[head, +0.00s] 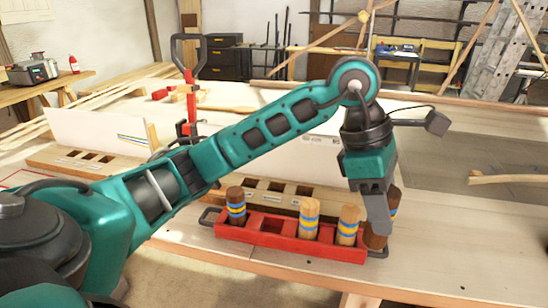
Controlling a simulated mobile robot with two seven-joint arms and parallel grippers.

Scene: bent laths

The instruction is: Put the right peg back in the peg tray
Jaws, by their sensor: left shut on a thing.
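The red peg tray (290,241) stands near the front edge of the bench. A dark brown peg with a blue and yellow band (236,207) stands at its left end. Two lighter banded pegs, one (309,220) left of the other (348,226), stand upright in it further right. A compartment between the dark peg and the lighter ones looks empty. My left gripper (379,220) points down at the tray's right end, shut on a dark brown peg (375,240). The finger hides much of this peg; whether it is seated or above the tray I cannot tell. My right gripper is out of view.
A slotted wooden block (262,190) lies just behind the tray, and another (85,162) lies at left. A white panel (97,130) stands behind the left block. A bent lath (512,178) lies at far right. The bench right of the tray is clear.

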